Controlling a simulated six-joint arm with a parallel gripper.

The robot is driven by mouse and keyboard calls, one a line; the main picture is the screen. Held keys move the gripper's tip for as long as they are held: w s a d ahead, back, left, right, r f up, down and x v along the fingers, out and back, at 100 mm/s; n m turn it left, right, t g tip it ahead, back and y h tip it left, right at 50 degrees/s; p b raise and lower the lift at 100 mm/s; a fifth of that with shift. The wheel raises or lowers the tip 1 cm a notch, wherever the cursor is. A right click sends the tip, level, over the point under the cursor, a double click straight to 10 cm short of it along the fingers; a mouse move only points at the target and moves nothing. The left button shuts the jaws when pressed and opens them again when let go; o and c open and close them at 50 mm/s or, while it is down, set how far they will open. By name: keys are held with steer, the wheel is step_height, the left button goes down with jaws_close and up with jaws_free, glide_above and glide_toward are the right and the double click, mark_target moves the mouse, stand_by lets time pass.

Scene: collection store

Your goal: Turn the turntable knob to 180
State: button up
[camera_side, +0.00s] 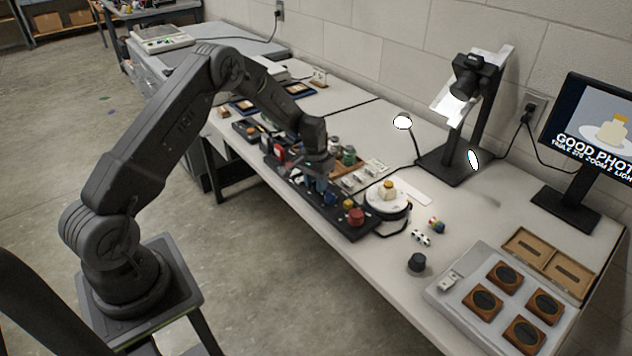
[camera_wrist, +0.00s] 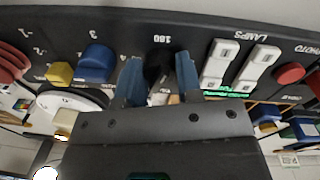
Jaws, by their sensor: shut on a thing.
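The dark control panel (camera_side: 347,225) lies along the table's front edge, and it fills the top of the wrist view (camera_wrist: 125,25). A black knob (camera_wrist: 158,64) stands on it by a "180" mark. My gripper (camera_wrist: 159,80) has its blue fingers on either side of this knob and is shut on it. In the side view my gripper (camera_side: 319,182) is down over the panel. The knob's pointer is hidden, so I cannot tell its setting. The round white turntable (camera_side: 387,207) stands behind the panel and carries a small yellow-topped object (camera_side: 388,188).
White lamp switches (camera_wrist: 219,63) and a red button (camera_wrist: 290,73) flank the knob on the right. A blue knob (camera_wrist: 97,63) and a yellow knob (camera_wrist: 60,72) are on the left. A camera stand (camera_side: 455,165) stands behind.

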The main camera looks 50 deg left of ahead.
mark_target(314, 182)
steer(key=n, duration=0.3)
steer(key=shift+n, duration=0.5)
steer(key=o, duration=0.9)
steer(key=shift+o, duration=0.2)
step_height(314, 182, up, 14)
steer(key=shift+s+a, duration=0.2)
steer(key=shift+a, duration=0.1)
